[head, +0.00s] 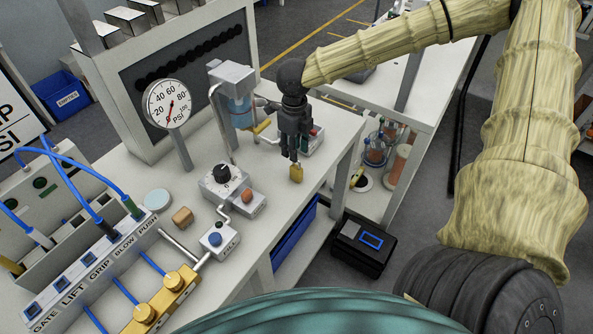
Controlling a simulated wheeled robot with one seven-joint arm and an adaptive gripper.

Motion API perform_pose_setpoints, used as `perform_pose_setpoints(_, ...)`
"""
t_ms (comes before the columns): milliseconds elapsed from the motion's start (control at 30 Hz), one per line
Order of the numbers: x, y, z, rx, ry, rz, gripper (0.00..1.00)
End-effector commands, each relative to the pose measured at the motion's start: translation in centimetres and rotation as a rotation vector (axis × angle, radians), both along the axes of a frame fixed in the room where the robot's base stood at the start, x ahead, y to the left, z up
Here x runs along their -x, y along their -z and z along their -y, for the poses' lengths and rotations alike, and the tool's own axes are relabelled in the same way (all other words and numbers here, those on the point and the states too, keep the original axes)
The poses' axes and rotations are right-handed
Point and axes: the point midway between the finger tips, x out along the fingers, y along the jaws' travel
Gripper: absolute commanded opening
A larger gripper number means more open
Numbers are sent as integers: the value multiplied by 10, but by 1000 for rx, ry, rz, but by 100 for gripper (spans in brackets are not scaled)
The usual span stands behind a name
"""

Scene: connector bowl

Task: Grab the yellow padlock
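The yellow padlock (296,174) is a small brass-yellow block near the right edge of the white bench (265,205). My gripper (294,156) points down directly over it from the end of my arm. The dark fingertips are at the padlock's top and hide its upper part. From this angle I cannot tell whether the fingers grip the padlock or only hover at it, nor whether the padlock rests on the bench or hangs just above it.
A dial box (224,180) stands left of the padlock, with a blue-button box (218,240) nearer. A pressure gauge (168,104) and a dispenser with blue liquid (238,108) stand farther back. A black case (363,245) lies below, beyond the bench edge.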

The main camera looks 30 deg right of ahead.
Motion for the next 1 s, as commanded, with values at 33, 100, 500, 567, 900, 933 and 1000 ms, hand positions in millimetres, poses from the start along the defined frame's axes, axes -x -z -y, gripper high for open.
perform_pose_setpoints(33,2,2,0,1,1,-2,32)
perform_pose_setpoints(100,3,7,1,0,1,-2,32)
perform_pose_setpoints(500,7,42,2,0,1,-1,32)
perform_pose_setpoints(567,7,45,2,0,1,-1,32)
perform_pose_setpoints(900,7,49,2,0,0,0,32)
perform_pose_setpoints(933,7,49,2,0,1,0,28)
perform_pose_setpoints(1000,7,49,2,0,0,0,16)
